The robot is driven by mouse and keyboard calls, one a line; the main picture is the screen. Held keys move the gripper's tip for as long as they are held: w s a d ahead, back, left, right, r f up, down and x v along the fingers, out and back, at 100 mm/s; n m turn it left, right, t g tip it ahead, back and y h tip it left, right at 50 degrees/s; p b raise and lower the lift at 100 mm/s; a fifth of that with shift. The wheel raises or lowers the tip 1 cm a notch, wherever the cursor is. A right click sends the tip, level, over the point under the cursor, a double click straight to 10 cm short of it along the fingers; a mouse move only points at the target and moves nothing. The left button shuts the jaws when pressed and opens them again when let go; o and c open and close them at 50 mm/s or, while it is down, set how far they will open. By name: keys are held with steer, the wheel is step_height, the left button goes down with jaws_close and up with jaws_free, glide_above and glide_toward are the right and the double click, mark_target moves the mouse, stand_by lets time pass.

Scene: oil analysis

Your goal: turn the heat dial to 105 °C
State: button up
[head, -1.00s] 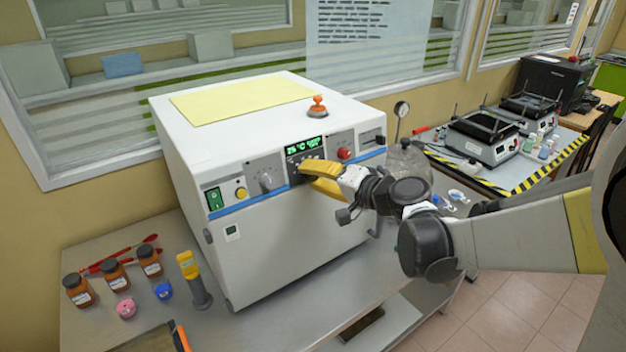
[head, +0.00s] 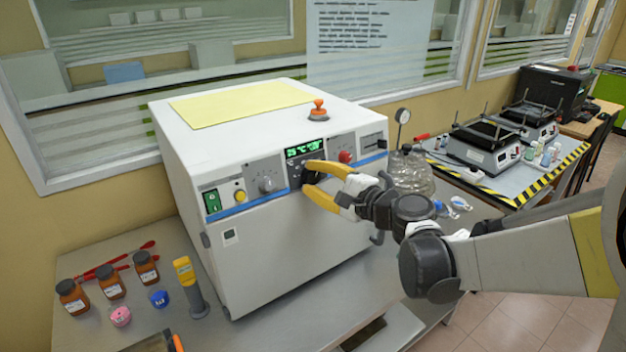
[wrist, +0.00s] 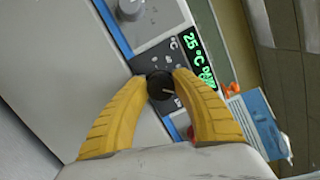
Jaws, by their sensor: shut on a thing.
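The white heating unit (head: 280,250) stands on the bench. Its green display (head: 305,149) reads 25 °C, also legible in the wrist view (wrist: 196,55). Below the display is a small black dial (wrist: 160,86) with a pale pointer mark. My gripper (head: 306,178) has its two yellow fingers on either side of this dial at the front panel. In the wrist view, the fingertips (wrist: 161,80) close on the dial from both sides.
A grey knob (head: 267,184) sits left of the dial and a red knob (head: 345,157) to its right. A green switch (head: 212,201) and yellow button (head: 240,196) are farther left. Brown bottles (head: 110,281) stand on the bench. A glass vessel (head: 411,172) is to the right.

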steer(key=shift+m, duration=0.3)
steer(key=o, duration=1.2)
steer(key=v, duration=1.2)
steer(key=shift+a+f, duration=0.1)
